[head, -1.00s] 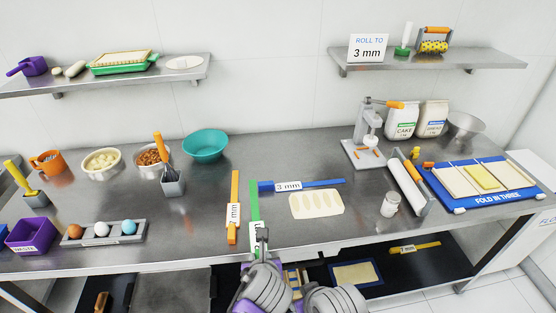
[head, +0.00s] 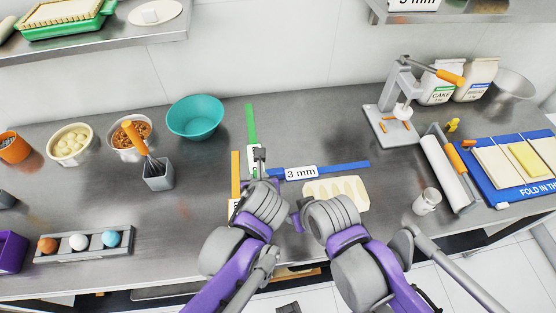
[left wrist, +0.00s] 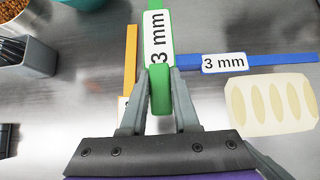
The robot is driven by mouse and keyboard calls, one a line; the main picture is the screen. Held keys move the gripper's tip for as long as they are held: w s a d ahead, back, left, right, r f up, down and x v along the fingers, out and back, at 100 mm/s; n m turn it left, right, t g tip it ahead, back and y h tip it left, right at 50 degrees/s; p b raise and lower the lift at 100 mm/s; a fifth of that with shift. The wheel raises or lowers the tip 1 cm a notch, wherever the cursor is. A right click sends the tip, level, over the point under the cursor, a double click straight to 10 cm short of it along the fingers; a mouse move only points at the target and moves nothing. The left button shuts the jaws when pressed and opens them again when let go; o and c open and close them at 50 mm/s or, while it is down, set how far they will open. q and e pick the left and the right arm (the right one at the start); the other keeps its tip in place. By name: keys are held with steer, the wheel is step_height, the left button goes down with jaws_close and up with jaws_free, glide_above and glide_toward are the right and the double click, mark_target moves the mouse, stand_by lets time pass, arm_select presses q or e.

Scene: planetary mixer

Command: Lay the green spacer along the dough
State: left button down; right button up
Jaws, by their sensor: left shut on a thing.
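The green spacer (head: 251,122), with a white 3 mm label, is held at its near end by my left gripper (head: 258,163). In the left wrist view the green spacer (left wrist: 161,88) is between the two grey fingers; I cannot tell its height above the table. The pale dough (head: 336,193), marked with ovals, lies to the right of this gripper. The blue spacer (head: 345,166) lies just behind the dough. The orange spacer (head: 236,175) is left of my left gripper. My right gripper (head: 298,215) is near the dough's left end, its fingers mostly hidden.
A rolling pin (head: 445,170) and a white shaker (head: 427,201) are right of the dough. A teal bowl (head: 195,117) and a grey utensil holder (head: 158,176) stand left. The steel table (head: 310,125) is clear behind the blue spacer.

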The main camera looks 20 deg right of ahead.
arm_select(q)
steer(key=f, duration=0.4)
steer(key=shift+s+f, duration=0.15)
steer(key=shift+s, duration=0.2)
arm_select(e)
steer(key=shift+s+f, duration=0.45)
steer(key=shift+s, duration=0.05)
arm_select(q)
steer(key=shift+w+f+b, duration=0.1)
steer(key=shift+f+b, duration=0.5)
steer(key=shift+f, duration=1.6)
arm_select(e)
steer(key=shift+f, duration=0.4)
arm_select(q)
steer(key=shift+f, duration=0.2)
arm_select(e)
steer(key=shift+f, duration=0.2)
arm_select(q)
steer(key=c, duration=0.7)
jaws_free()
steer(key=shift+r, duration=0.1)
steer(key=shift+o, duration=0.2)
arm_select(e)
steer(key=shift+r, duration=0.15)
